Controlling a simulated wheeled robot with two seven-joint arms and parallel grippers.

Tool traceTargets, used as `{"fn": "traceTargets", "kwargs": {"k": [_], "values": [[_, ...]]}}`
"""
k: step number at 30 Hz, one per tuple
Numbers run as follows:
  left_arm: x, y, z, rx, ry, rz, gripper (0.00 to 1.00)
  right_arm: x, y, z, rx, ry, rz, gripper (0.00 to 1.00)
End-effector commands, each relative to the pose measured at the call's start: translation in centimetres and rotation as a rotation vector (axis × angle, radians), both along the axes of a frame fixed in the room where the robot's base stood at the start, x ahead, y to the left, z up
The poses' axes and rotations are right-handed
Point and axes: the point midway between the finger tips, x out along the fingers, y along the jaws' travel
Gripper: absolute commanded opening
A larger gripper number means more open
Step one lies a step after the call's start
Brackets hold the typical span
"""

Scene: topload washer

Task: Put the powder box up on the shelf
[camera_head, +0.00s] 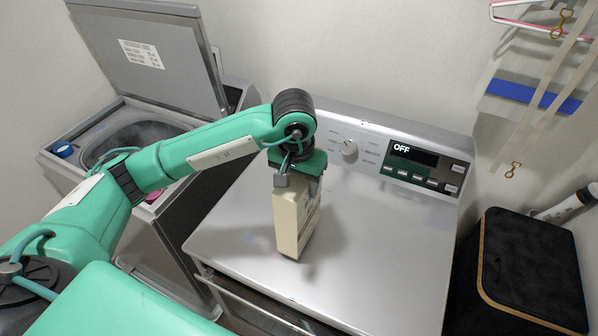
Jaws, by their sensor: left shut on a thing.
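The powder box (291,225) is a cream, upright carton over the silver top of the machine with the control panel. My left gripper (298,178) comes down on it from above and is shut on its upper part. The box's lower end is close to the machine top (370,260); I cannot tell whether it touches. The gripper hides the top of the box. My right gripper is not in view. No shelf can be made out clearly.
A topload washer (140,118) with its lid (150,55) raised stands at the left. A control panel (420,165) reading OFF runs along the back. A dark lidded bin (535,265) stands at the right. Hanging straps and a blue strip (530,95) are at upper right.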

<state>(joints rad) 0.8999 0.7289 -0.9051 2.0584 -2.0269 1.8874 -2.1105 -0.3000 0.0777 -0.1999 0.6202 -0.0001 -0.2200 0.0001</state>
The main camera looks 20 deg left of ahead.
Motion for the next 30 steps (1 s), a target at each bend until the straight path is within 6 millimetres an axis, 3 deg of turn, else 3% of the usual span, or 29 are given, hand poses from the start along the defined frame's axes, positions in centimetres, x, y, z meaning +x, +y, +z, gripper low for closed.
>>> {"fn": "traceTargets", "kwargs": {"k": [8, 21, 22, 25, 30], "values": [[0.0, 0.0, -1.9, -0.002, -0.004, 0.000, 0.00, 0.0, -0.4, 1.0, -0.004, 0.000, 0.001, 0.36], [0.1, 0.0, -2.3, -0.001, -0.006, 0.000, 0.00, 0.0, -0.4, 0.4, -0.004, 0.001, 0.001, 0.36], [0.0, 0.0, -2.5, 0.000, 0.000, 0.000, 0.55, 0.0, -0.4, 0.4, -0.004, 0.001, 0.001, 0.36], [0.0, 0.0, -2.4, 0.000, 0.000, 0.000, 0.74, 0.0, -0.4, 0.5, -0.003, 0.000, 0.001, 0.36], [0.0, 0.0, -2.4, 0.000, 0.000, 0.000, 0.74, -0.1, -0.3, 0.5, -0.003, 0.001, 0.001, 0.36]]}}
